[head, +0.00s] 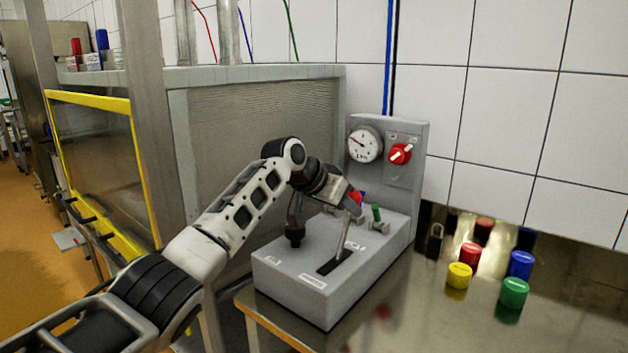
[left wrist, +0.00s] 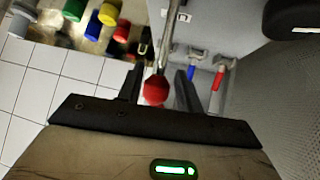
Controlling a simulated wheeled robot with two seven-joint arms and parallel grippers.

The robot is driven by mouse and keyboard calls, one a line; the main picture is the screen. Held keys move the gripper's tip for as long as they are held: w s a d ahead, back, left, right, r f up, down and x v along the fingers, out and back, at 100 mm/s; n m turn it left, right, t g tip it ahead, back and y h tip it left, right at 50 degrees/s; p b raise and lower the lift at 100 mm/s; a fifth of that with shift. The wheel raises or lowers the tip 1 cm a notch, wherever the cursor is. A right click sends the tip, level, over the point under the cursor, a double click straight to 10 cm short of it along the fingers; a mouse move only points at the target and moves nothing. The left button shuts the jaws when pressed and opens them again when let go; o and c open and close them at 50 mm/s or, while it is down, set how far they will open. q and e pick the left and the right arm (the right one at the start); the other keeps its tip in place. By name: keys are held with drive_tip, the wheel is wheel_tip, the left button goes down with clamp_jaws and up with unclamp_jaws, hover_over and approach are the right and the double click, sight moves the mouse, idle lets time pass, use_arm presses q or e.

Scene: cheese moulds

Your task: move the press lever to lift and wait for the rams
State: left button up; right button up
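The press lever (head: 345,238) is a metal rod with a red ball knob (left wrist: 155,90), rising tilted from a dark slot in the grey control box (head: 285,285). In the head view its knob is mostly hidden by my left gripper (head: 350,200). In the left wrist view my left gripper (left wrist: 160,90) has its two dark fingers apart, one on each side of the red knob, with a gap seen on the right side. The slot's label (head: 313,281) is too small to read. My right gripper is not in view.
A dial gauge (head: 364,144) and red rotary switch (head: 400,154) are on the upright panel. A small green-handled valve (head: 376,213) stands behind the lever. Yellow (head: 459,275), green (head: 513,293), blue (head: 521,265) and red (head: 469,255) cylinders and a padlock (head: 435,241) stand on the metal table to the right.

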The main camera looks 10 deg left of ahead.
use_arm(q)
drive_tip(key=b+v, duration=0.1)
drive_tip(key=v, duration=1)
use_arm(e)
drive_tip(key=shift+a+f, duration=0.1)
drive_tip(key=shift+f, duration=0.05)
use_arm(q)
drive_tip(key=shift+r, duration=0.1)
